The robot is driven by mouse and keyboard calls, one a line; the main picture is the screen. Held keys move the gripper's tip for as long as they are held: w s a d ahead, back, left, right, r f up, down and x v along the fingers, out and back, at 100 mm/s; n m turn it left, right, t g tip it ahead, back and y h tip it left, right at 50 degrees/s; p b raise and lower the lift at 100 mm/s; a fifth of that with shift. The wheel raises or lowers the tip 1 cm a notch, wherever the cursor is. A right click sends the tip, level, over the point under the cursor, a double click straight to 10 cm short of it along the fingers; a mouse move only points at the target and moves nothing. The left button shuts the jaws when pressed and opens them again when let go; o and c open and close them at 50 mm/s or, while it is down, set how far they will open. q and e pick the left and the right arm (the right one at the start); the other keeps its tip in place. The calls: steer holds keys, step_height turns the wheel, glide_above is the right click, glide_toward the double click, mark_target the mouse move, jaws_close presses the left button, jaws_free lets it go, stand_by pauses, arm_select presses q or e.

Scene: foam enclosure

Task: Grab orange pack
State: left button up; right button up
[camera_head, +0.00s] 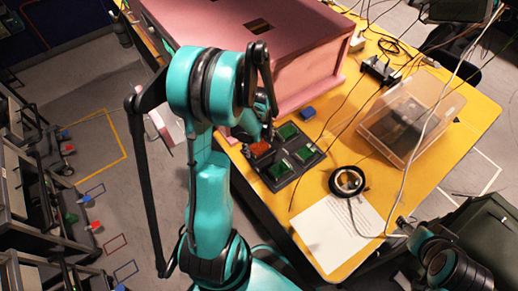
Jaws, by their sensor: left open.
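The orange pack (260,148) lies in the left compartment of a dark tray (296,180) on the yellow table. Several green packs (288,131) fill the other compartments. My left arm reaches in from the left, and its gripper (268,130) is open just above the orange pack, at its upper right. The arm partly hides the gripper, and I cannot tell whether the fingers touch the pack. My right gripper (406,226) is at the table's lower right edge, far from the tray; its fingers are too small and dark to read.
A pink foam enclosure (310,75) stands behind the tray. A small blue block (307,113) lies between them. A clear plastic box (410,118), a round black device (347,181), white paper (335,235) and loose cables occupy the right side of the table.

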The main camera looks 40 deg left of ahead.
arm_select(q)
steer(key=c, duration=1.2)
steer(key=shift+r, duration=0.15)
steer(key=shift+c, duration=0.2)
